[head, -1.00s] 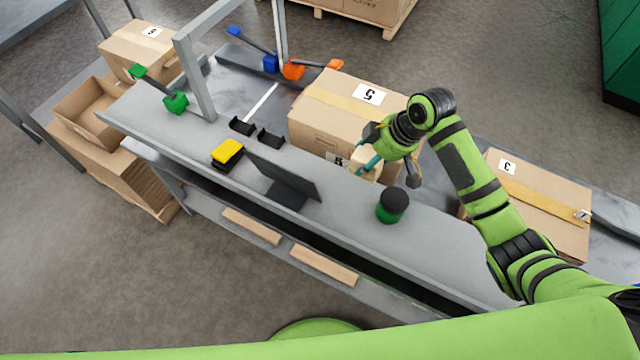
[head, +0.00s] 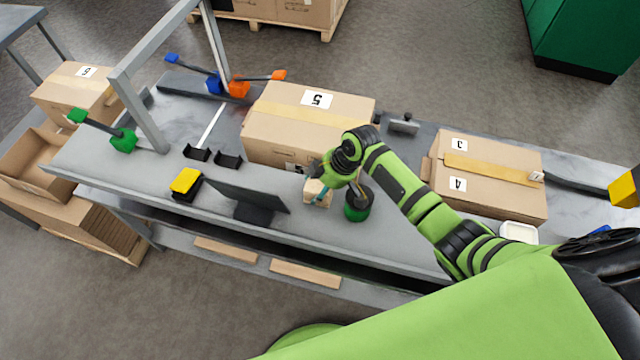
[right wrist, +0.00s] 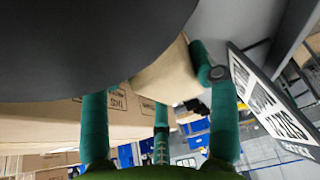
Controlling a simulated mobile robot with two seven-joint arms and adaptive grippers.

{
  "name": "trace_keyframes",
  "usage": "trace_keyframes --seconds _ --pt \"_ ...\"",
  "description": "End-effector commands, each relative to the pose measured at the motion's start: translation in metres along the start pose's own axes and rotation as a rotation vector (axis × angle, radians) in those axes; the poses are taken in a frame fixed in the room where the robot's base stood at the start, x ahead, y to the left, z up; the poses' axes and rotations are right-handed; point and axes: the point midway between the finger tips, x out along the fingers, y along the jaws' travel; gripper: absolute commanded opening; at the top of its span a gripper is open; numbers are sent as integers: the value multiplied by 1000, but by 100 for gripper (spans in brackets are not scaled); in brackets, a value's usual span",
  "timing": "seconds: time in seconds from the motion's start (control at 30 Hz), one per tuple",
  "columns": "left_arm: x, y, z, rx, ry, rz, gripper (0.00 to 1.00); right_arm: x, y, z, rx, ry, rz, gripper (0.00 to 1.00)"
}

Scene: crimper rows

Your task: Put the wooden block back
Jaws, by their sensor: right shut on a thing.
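The wooden block (head: 313,189) is a small pale piece by the bench's front shelf in the head view, just left of the green and black cup. My right gripper (head: 324,190) is shut on it with teal fingers. In the right wrist view the block (right wrist: 165,76) shows between the fingers (right wrist: 165,105), partly covered by a large dark round shape. Whether the block touches the surface below cannot be told. My left gripper is not in view.
The green and black cup (head: 357,205) stands close right of the gripper. A black screen (head: 248,197) stands to the left. Box 5 (head: 309,120) lies behind, and another taped box (head: 490,176) lies to the right. Yellow (head: 186,181) and black holders (head: 228,160) sit farther left.

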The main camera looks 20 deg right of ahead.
Motion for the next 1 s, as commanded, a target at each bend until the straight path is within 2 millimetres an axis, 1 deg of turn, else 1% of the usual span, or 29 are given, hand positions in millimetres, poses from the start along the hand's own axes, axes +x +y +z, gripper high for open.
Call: trace_keyframes --seconds 0.27,0.3,0.33,0.37,0.73,0.87,0.97,1.0 --pt "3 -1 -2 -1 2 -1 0 3 0 1 0 1 1 34" --pt "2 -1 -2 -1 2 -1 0 3 0 1 0 0 1 69" --pt "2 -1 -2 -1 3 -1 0 2 0 1 0 0 1 81" --pt "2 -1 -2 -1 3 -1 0 2 0 1 0 0 1 84" --pt "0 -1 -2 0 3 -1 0 0 0 0 1 1 1 84" --pt "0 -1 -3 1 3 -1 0 -11 2 0 0 1 4 84" --pt "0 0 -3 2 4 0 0 -28 1 0 -1 1 3 84" --pt "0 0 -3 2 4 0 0 -37 1 0 -2 1 5 84"
